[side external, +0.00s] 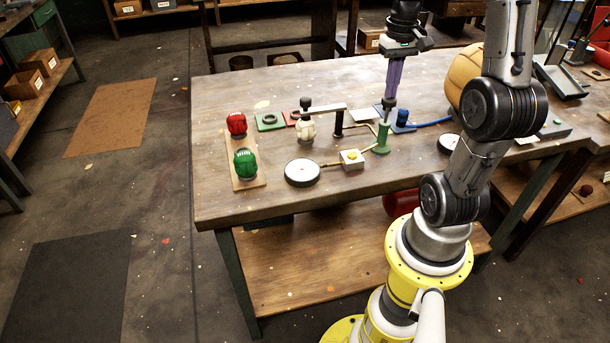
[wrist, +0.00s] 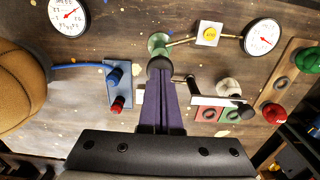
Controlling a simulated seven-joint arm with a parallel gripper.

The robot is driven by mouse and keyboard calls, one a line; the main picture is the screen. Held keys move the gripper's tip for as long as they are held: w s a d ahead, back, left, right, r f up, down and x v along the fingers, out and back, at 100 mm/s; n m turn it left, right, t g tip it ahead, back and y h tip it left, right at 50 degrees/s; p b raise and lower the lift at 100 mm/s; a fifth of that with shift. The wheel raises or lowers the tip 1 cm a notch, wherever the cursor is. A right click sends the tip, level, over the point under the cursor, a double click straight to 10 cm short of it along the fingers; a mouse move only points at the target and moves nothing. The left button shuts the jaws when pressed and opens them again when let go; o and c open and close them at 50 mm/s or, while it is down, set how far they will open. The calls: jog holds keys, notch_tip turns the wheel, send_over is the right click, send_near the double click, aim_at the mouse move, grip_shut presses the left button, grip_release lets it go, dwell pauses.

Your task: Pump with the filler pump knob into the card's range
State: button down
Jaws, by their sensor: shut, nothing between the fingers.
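The filler pump (side external: 382,137) is a green post on a round base, with a dark knob (side external: 389,103) on top. My gripper (side external: 390,97) points down with its purple fingers shut, their tips at or just above the knob; I cannot tell whether they touch. In the wrist view the fingers (wrist: 160,78) end over the dark knob, with the green pump (wrist: 157,41) beyond. A brass pipe runs from the pump to a white box with a yellow button (side external: 351,158) and on to a round gauge (side external: 302,173). This gauge (wrist: 262,37) has a red needle; its reading is too small. I cannot identify the card.
A second gauge (wrist: 68,15) and a tan ball (wrist: 20,88) are at the wrist view's left. A blue block (wrist: 117,84) carries blue and red knobs.

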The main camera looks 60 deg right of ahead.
jog(key=shift+r, duration=0.55)
jog(key=shift+f, duration=0.1)
dwell(1.6)
jog(key=shift+f, duration=0.1)
dwell(0.5)
dwell(1.4)
dwell(0.5)
